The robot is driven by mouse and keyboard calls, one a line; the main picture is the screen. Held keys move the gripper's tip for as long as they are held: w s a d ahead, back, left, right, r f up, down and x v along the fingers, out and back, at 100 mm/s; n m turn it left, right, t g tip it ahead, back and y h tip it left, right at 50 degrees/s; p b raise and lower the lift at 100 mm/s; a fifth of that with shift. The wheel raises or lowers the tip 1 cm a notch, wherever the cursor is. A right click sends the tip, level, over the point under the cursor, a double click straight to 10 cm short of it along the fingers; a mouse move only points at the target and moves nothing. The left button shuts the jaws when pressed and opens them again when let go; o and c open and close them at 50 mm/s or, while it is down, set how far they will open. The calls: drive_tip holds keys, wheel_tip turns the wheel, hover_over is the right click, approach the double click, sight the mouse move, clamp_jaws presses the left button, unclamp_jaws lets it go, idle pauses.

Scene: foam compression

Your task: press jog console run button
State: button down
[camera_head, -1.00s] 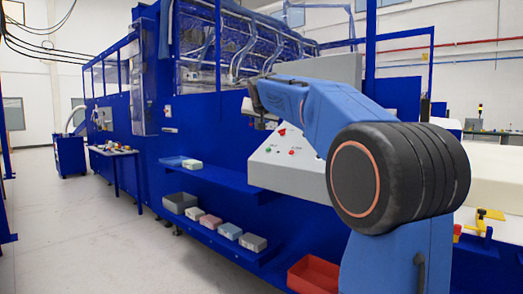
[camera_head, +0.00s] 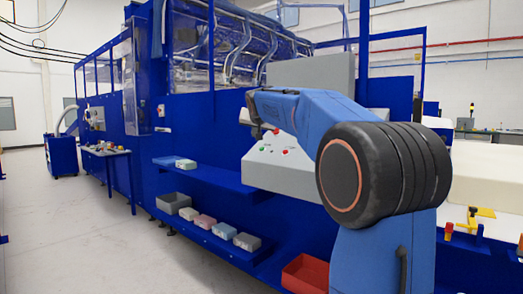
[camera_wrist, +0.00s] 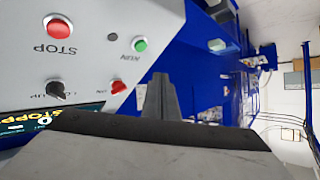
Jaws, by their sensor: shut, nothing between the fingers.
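The grey jog console (camera_head: 285,175) has a sloped face with small buttons, in front of my arm in the head view. In the wrist view the console face (camera_wrist: 100,10) fills the upper left. The green button (camera_wrist: 140,45), with an upside-down label that looks like RUN, is to the right of a large red STOP button (camera_wrist: 84,30). A smaller red button (camera_wrist: 118,87) and a black knob (camera_wrist: 55,89) are lower. My gripper (camera_wrist: 160,80) is shut and empty. In the picture its tips are just below the green button, apparently apart from it.
Blue shelves (camera_head: 205,178) with bins stand left of the console. A red bin (camera_head: 305,273) is below. Grey floor (camera_head: 85,230) is clear at the left.

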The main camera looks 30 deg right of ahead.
sight(262, 149)
drive_tip(key=shift+w+d+f, duration=0.2)
drive_tip(key=shift+d+f, duration=0.35)
drive_tip(key=shift+f, duration=0.35)
drive_tip(key=shift+w+d+f, duration=0.15)
drive_tip(key=shift+d+f, duration=0.35)
drive_tip(key=shift+f, duration=0.4)
drive_tip(key=shift+f, duration=0.15)
idle(0.7)
drive_tip(key=shift+w+d+f, duration=0.1)
drive_tip(key=shift+d+f, duration=0.1)
